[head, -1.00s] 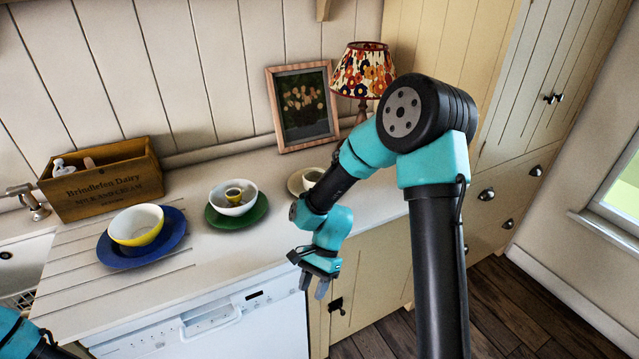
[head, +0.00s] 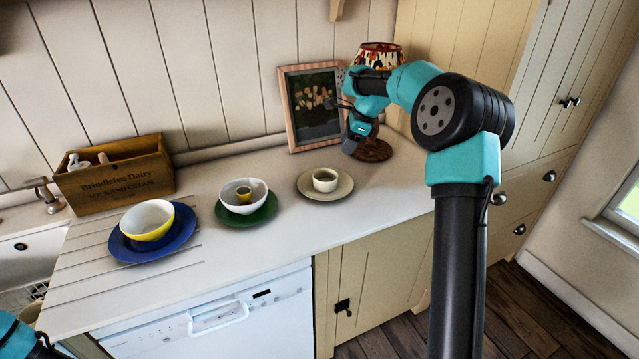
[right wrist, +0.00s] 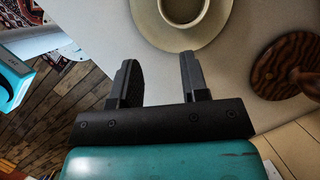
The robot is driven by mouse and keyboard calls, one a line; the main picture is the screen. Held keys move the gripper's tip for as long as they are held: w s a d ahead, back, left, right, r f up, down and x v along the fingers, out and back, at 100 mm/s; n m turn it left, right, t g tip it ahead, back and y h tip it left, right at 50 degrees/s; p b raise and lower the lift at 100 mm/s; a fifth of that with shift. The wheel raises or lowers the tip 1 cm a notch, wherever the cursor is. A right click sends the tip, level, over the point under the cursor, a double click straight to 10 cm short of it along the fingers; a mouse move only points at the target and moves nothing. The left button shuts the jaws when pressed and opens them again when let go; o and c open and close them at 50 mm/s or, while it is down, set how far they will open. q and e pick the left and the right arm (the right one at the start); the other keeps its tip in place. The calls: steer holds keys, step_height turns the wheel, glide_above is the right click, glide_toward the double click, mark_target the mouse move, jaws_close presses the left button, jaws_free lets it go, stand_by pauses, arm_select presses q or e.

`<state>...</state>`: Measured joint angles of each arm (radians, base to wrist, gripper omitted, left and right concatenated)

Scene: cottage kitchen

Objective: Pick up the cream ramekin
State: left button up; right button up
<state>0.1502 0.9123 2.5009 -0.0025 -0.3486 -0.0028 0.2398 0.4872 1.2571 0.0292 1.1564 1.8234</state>
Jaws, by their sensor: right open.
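The cream ramekin (head: 325,180) stands upright on a cream saucer (head: 342,188) on the worktop's right part. In the right wrist view the ramekin (right wrist: 184,12) is at the top edge, partly cut off, on its saucer (right wrist: 222,30). My right gripper (head: 345,125) is raised above and behind the ramekin, in front of the picture frame and lamp. Its fingers, in the right wrist view (right wrist: 158,62), are apart with nothing between them. The ramekin lies beyond the fingertips, not touched. Part of my left arm shows at the lower left corner; its gripper is out of view.
Further left are a blue plate (head: 184,230) with a yellow bowl and a wooden crate (head: 115,185). A framed picture (head: 308,125) stands behind.

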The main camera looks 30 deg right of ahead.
steer(key=shift+d, duration=0.15)
glide_toward(322, 189)
steer(key=shift+w+f, duration=0.15)
steer(key=shift+f, duration=0.35)
steer(key=shift+w+f, duration=0.2)
steer(key=shift+f, duration=0.3)
steer(key=shift+x, duration=2.65)
steer(key=shift+r, duration=0.1)
jaws_close()
